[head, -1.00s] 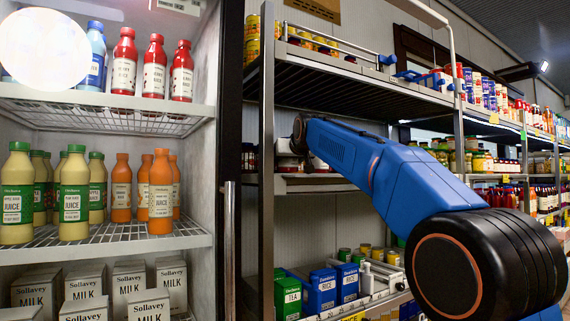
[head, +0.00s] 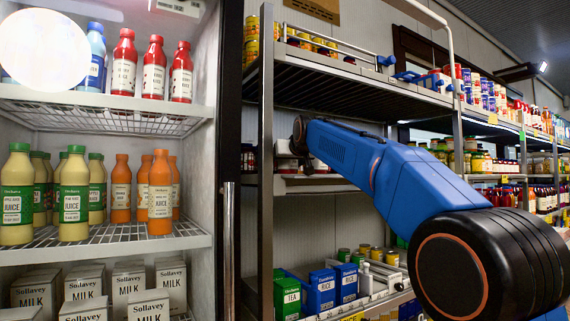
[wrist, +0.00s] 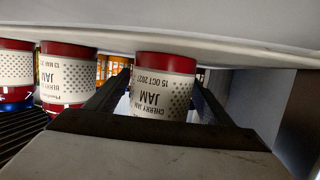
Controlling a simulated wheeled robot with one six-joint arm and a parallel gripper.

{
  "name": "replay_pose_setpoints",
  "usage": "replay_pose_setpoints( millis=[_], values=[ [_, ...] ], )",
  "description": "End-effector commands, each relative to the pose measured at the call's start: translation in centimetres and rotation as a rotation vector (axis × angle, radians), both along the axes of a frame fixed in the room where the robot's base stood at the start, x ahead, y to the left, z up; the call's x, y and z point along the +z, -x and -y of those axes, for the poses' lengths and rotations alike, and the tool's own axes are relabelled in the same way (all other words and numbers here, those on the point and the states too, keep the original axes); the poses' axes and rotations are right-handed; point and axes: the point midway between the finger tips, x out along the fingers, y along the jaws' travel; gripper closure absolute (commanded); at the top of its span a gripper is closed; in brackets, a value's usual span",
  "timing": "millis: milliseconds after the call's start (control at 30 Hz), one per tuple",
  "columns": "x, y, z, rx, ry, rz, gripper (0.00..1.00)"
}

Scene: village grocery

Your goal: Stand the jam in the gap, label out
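The wrist picture is upside down. The cherry jam jar (wrist: 165,85) has a red lower part against the pale shelf board, and a white dotted label facing the wrist camera. My gripper (wrist: 164,92) has one dark finger on each side of this jar. I cannot tell whether the fingers press on it. Other jam jars (wrist: 66,75) (wrist: 14,70) stand to its left in the wrist view, labels facing the camera. In the head view my arm reaches to the middle shelf, where red-and-white jars show; its end hides part of them.
The pale shelf board (wrist: 60,34) runs across the top of the wrist view. Orange-labelled goods (wrist: 112,68) stand behind. A dark rack post (head: 266,160) and the fridge edge (head: 230,120) stand close left of my arm. Tea and rice boxes (head: 320,290) are below.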

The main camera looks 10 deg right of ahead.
Motion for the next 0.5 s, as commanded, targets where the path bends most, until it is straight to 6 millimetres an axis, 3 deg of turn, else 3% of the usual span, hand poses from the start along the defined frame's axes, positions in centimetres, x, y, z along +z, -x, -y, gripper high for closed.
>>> replay_pose_setpoints(
  millis=[33,333,500],
  values=[
    [-2.0,-0.7,-0.1,0.0,0.001,-0.034,0.26],
    [-2.0,-0.4,-0.1,0.0,0.001,-0.035,0.26],
    [-1.2,1.6,0.1,0.0,0.0,-0.03,0.26]
  ],
)
